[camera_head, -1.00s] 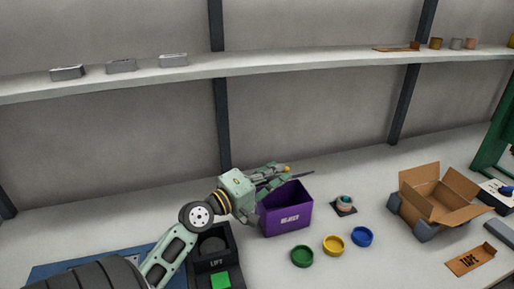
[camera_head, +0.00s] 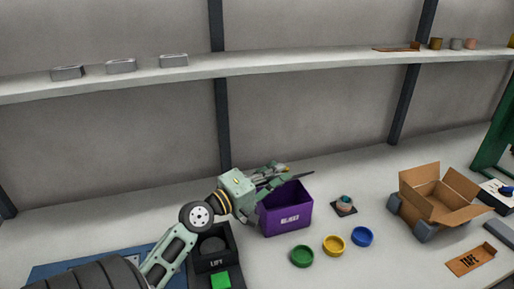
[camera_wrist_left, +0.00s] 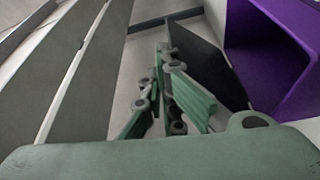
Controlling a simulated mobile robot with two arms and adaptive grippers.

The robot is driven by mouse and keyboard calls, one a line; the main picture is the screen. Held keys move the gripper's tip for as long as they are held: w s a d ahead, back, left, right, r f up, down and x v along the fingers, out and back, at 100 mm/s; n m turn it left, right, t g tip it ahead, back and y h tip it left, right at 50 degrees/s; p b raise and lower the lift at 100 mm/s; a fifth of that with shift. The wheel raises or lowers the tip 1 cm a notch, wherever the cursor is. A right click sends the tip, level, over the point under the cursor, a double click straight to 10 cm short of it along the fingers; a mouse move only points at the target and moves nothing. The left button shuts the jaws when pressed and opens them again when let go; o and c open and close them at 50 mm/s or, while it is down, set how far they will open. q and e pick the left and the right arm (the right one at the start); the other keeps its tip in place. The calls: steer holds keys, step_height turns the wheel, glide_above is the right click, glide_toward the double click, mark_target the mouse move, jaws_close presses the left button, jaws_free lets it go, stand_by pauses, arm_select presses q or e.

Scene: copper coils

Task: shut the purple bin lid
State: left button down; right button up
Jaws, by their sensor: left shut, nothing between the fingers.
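The purple bin (camera_head: 286,217) stands on the bench with its mouth open, and its front has a white label. It also shows in the left wrist view (camera_wrist_left: 285,60) at the right. A thin dark panel, apparently its lid (camera_wrist_left: 205,55), stands raised beside the bin opening; in the head view the lid (camera_head: 300,175) shows as a dark sliver above the bin. My left gripper (camera_head: 277,169) is shut and empty at the bin's upper back edge, close beside the lid. I cannot tell whether it touches the lid. My right gripper is out of view.
A dark box marked LIFT (camera_head: 213,263) is left of the bin, near my arm. Green (camera_head: 302,256), yellow (camera_head: 334,245) and blue (camera_head: 362,236) round dishes lie in front and right. An open cardboard box (camera_head: 435,200) stands farther right. A shelf (camera_head: 300,65) runs above.

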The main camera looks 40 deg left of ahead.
arm_select(q)
steer(key=shift+s, duration=0.1)
steer(key=s+a, duration=0.1)
steer(key=s, duration=1)
steer(key=w+a+f+y+p, duration=0.1)
steer(key=w+a+y+p, duration=0.15)
steer(key=a, duration=0.35)
steer(key=w+a+f+y+p, duration=0.1)
steer(key=w+a+f+y, duration=0.15)
steer(key=a, duration=0.25)
steer(key=w+d+r+m+t+h, duration=0.3)
steer(key=w+d+r+m+h, duration=0.35)
steer(key=w+r+m, duration=0.2)
steer(key=shift+n+g, duration=0.25)
steer(key=shift+g, duration=0.05)
steer(key=shift+s+d+f+p, duration=0.1)
steer(key=shift+d+f+p, duration=0.2)
steer(key=shift+f, duration=0.3)
steer(key=shift+s+d+f+p, duration=0.15)
steer(key=shift+d+f+p, duration=0.15)
steer(key=shift+f, duration=0.3)
steer(key=shift+s+d+f+p, duration=0.1)
steer(key=shift+d+f+p, duration=0.2)
steer(key=shift+f, duration=0.3)
